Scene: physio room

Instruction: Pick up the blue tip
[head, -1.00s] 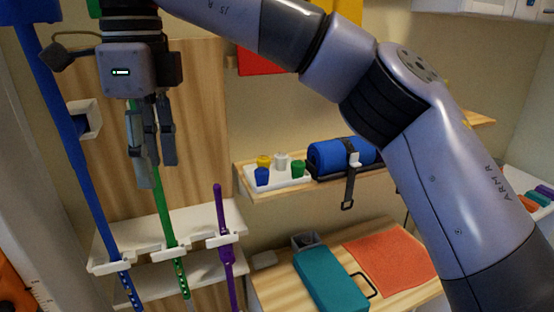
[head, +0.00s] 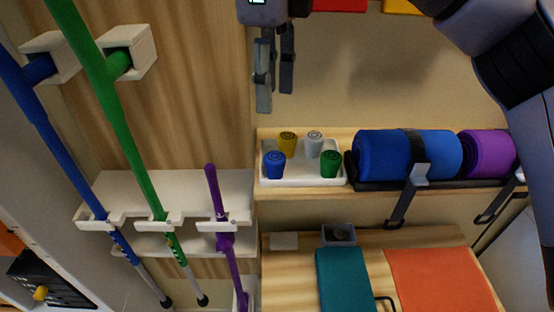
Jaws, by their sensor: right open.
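The blue tip (head: 275,165) stands upright at the front left of a small white tray (head: 302,182) on a wooden shelf. A yellow tip (head: 287,144), a grey-white tip (head: 314,144) and a green tip (head: 331,163) stand in the same tray. My right gripper (head: 275,100) hangs from the top of the head view with its fingers pointing down. It is open and empty, above the blue tip and apart from it. My left gripper is not in view.
A strapped blue roll (head: 388,155) and a purple roll (head: 487,154) lie right of the tray. Blue (head: 50,140), green (head: 120,120) and purple (head: 215,200) canes stand in a white rack at left. Below is a teal block (head: 342,280) beside an orange cloth (head: 440,280).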

